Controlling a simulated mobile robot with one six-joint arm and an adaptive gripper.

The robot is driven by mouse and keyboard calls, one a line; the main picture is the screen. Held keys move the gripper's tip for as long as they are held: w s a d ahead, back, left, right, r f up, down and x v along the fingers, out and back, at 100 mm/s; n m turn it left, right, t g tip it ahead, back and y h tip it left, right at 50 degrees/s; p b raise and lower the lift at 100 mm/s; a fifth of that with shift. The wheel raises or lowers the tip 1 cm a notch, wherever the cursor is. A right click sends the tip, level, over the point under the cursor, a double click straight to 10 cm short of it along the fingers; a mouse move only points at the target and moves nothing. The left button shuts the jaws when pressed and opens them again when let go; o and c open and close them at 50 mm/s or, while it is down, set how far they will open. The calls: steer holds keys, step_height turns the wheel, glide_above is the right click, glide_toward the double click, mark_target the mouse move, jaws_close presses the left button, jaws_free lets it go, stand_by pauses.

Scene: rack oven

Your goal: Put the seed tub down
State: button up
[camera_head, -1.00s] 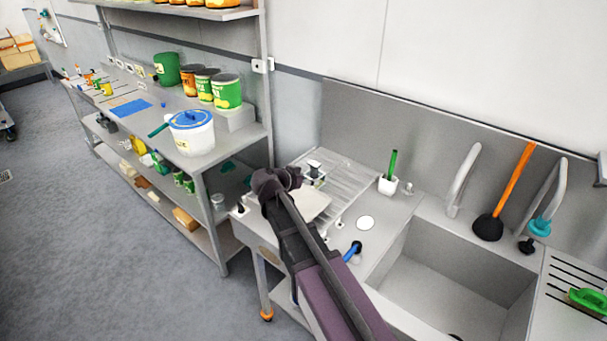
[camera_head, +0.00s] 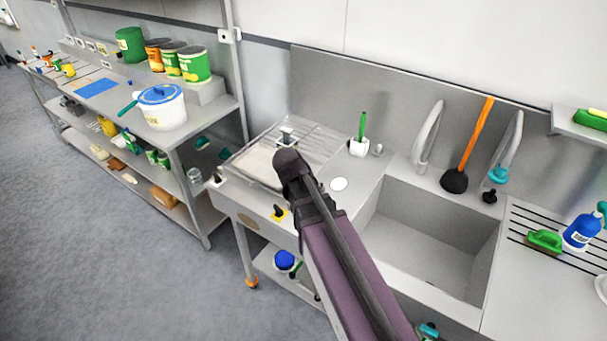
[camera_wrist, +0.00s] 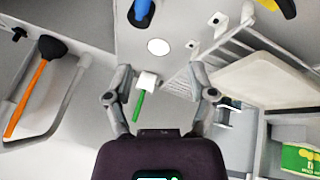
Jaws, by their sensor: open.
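My gripper (camera_wrist: 162,97) is open in the wrist view, with nothing between its fingers; the white cup with a green brush (camera_wrist: 146,82) shows beyond them. In the head view my arm hides the fingers, over the front of the sink counter. A white tub with a blue lid (camera_head: 165,112) stands upright on the shelf unit's upper surface, apart from my gripper. Green-labelled tins (camera_head: 195,66) stand behind it. I cannot tell for certain which container is the seed tub.
The sink basin (camera_head: 425,240) lies right of my arm. A wire rack (camera_head: 313,140) and a pale board (camera_head: 262,163) lie on the counter's left. A plunger with an orange handle (camera_head: 468,150) stands behind the basin. A blue-lidded container (camera_head: 285,261) sits beneath the counter.

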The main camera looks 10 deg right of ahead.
steer(key=s+f+n+g+y+b, duration=0.3)
steer(key=s+f+n+y+b, duration=0.1)
steer(key=s+f+b, duration=0.5)
step_height(320, 180, down, 3)
steer(key=s, duration=0.2)
steer(key=shift+s+d+f+y+b, duration=0.2)
steer(key=shift+s+d+y+b, duration=0.1)
steer(key=shift+s+y+b, duration=0.1)
steer(key=shift+c, duration=1)
